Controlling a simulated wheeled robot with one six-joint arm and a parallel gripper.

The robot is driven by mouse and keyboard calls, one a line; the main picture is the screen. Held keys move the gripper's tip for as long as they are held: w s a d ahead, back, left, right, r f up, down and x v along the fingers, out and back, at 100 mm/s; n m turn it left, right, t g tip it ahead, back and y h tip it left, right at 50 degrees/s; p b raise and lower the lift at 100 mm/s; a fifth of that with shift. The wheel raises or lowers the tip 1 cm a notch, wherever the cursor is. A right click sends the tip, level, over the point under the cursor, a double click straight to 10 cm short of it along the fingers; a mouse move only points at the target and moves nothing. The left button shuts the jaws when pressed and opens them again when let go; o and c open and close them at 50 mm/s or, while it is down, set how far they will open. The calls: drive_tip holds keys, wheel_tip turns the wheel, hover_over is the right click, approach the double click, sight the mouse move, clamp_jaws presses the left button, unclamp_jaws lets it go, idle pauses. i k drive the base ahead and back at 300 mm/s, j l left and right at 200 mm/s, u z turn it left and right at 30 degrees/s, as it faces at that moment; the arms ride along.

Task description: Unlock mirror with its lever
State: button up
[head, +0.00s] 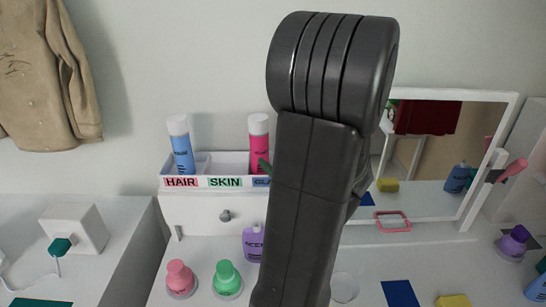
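The mirror (440,150) stands at the right in a white frame (494,125), leaning slightly. It reflects a dark red cloth, a yellow block and a blue bottle. A pink lever (513,170) sits on the right side post of the frame, beside a white and dark mount, and slants up to the right. My dark arm rises through the middle of the view and covers the left edge of the mirror. My gripper does not show in the view.
A labelled organizer (190,208) with spray cans stands left of my arm.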

sight(520, 164)
drive_tip(key=k+j, duration=0.1)
drive_tip(key=k+j+z, duration=0.1)
drive_tip(key=z, duration=0.35)
drive_tip(key=k+z, duration=0.25)
drive_tip(key=z, duration=0.2)
drive_tip(key=i+z, duration=0.25)
drive_tip(key=z, duration=0.25)
drive_tip(key=i+j+z, duration=0.15)
drive_tip(key=z, duration=0.3)
drive_tip(key=k+l, duration=0.1)
drive_tip(key=i+l, duration=0.1)
drive_tip(key=l, duration=0.25)
drive_tip(key=i+l+u, duration=0.1)
drive_tip(key=i+u, duration=0.15)
drive_tip(key=u, duration=0.15)
drive_tip(key=i+l+u, duration=0.15)
drive_tip(key=u, duration=0.25)
drive_tip(key=i+u, duration=0.1)
drive_tip(key=u, duration=0.8)
